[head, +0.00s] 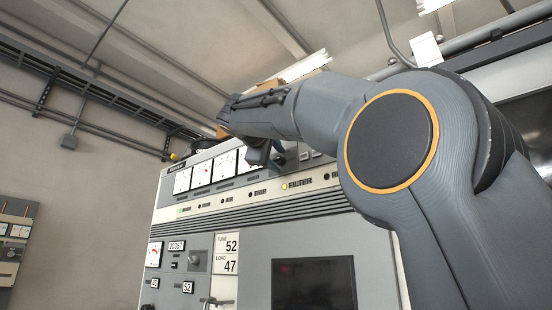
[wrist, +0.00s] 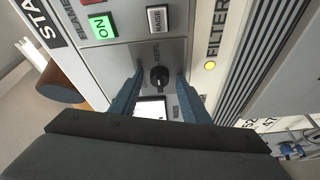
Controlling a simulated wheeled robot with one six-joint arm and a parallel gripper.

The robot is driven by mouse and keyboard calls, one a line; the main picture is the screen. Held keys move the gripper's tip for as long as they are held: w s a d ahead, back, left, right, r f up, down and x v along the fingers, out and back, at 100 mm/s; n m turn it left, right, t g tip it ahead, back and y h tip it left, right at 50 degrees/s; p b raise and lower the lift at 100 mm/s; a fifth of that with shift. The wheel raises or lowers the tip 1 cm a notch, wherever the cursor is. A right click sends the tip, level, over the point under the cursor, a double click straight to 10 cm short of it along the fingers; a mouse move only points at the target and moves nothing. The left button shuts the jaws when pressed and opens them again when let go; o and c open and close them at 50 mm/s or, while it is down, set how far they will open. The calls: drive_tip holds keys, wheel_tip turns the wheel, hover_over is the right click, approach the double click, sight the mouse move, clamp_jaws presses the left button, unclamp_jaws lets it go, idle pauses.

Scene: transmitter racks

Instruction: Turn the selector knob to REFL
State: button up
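The selector knob (wrist: 159,77) is small, black and round on a grey panel in the wrist view. The REFL label (wrist: 156,51) is printed just above it in the picture, turned sideways. The exact direction of the knob's pointer is too small to tell. My gripper (wrist: 160,80) is open, with one blue-grey finger on each side of the knob. A gap shows between the knob and each finger; I cannot tell how deep the fingertips reach. In the head view my gripper (head: 260,153) is at the cabinet's upper panel, and the knob cannot be made out there.
In the wrist view a green ON button (wrist: 101,27) and a white RAISE button (wrist: 157,19) lie near the knob. A white meter (wrist: 151,108) sits between the fingers. A lit yellow FILTER lamp (wrist: 210,66) is to the right. Several meters (head: 200,172) line the cabinet's top.

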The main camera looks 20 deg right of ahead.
drive_tip(key=b+v, duration=0.1)
drive_tip(key=v, duration=0.6)
drive_tip(key=shift+s+a, duration=0.25)
drive_tip(key=shift+s, duration=0.1)
idle(0.4)
